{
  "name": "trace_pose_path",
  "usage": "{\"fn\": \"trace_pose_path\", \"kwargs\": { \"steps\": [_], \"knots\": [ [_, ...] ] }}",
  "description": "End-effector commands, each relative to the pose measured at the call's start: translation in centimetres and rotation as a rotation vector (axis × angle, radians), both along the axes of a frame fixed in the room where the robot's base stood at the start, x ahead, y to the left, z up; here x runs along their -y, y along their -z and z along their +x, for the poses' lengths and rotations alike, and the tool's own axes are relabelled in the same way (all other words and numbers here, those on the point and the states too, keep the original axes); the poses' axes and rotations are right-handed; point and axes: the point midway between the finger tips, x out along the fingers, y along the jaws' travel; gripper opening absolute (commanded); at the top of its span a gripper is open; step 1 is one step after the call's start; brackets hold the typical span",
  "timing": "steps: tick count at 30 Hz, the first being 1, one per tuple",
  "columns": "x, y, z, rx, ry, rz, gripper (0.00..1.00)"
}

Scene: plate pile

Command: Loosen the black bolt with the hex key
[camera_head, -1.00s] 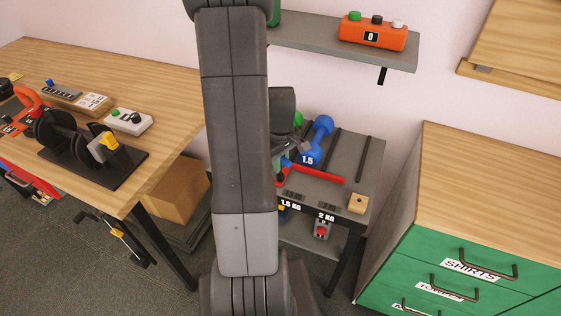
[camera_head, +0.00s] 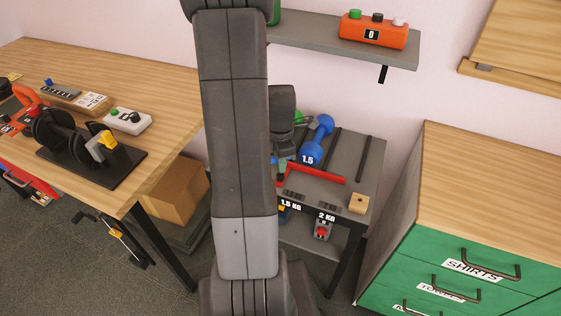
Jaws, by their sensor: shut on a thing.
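My gripper (camera_head: 284,163) is at the small grey stand, mostly hidden behind my own arm. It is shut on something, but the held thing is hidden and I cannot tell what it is. I cannot make out the hex key or the black bolt. A red bar (camera_head: 323,176) lies along the front of the stand's top, just right of my gripper. I cannot tell whether they touch.
The grey stand (camera_head: 366,167) holds a blue dumbbell (camera_head: 319,137) and a small wooden block (camera_head: 358,204). A wooden workbench (camera_head: 135,80) with tools is at left, a green drawer cabinet (camera_head: 440,245) at right. A shelf (camera_head: 325,47) holds an orange button box (camera_head: 373,32).

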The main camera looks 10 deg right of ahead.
Motion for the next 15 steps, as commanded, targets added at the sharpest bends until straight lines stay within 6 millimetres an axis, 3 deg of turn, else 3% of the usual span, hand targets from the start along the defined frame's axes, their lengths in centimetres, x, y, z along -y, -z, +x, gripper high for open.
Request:
{"fn": "trace_pose_path", "kwargs": {
  "steps": [9,15],
  "knots": [
    [0.01,0.01,0.02,0.001,-0.328,0.000,0.00],
    [0.00,-0.02,0.03,0.001,-0.393,0.000,0.00]
  ]
}}
